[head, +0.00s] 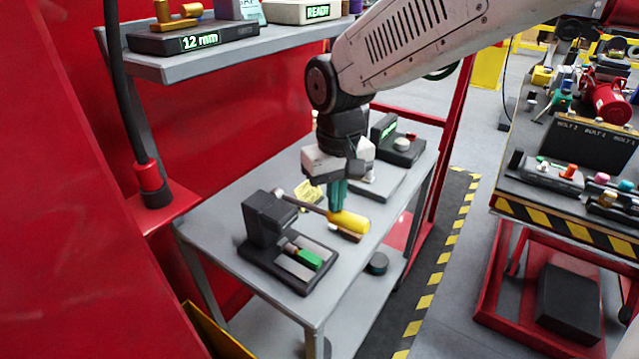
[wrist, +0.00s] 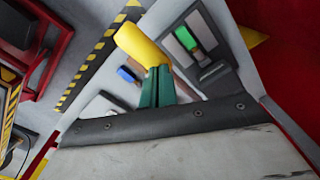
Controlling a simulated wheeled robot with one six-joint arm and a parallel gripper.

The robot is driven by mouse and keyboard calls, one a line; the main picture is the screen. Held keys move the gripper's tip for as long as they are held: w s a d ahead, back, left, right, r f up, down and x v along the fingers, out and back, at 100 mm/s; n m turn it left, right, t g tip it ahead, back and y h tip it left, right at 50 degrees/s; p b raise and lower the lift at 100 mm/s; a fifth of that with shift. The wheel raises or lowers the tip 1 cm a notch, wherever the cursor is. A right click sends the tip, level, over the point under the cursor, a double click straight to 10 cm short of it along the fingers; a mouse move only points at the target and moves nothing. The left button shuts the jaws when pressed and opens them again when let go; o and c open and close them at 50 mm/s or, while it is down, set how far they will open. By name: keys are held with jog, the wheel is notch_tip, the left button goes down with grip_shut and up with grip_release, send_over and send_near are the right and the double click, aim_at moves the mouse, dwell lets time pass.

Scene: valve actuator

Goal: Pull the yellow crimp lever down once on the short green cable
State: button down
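The crimp press (head: 268,217) is a dark block on a black base on the grey table. Its lever has a metal rod and a yellow handle (head: 347,222), which also shows in the wrist view (wrist: 139,44). The lever sticks out to the right, sloping slightly down. The short green cable (head: 308,259) lies in the press base and shows in the wrist view (wrist: 186,39). My gripper (head: 337,206) points down with its teal fingers close together. Its fingertips (wrist: 158,68) are at the inner end of the yellow handle, seemingly touching it from above. No handle shows between them.
A brown-and-blue piece (wrist: 127,74) lies on the table beside the handle. A dark device (head: 398,146) stands at the table's back. A shelf (head: 190,66) hangs above left. A dark puck (head: 376,263) is below the table's right edge.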

jog(key=shift+f, duration=0.2)
notch_tip(320, 180, up, 13)
dwell(2.1)
jog(key=s+d+f+m, duration=0.2)
jog(key=s+d+f, duration=0.1)
jog(key=s+d, duration=0.6)
jog(key=s+d+f+m+t, duration=0.1)
jog(key=s+d+f+m, duration=0.1)
jog(key=s+d, duration=0.8)
jog(key=shift+s+d+f, duration=0.25)
jog(key=shift+d+f, duration=0.4)
jog(key=shift+d, duration=0.3)
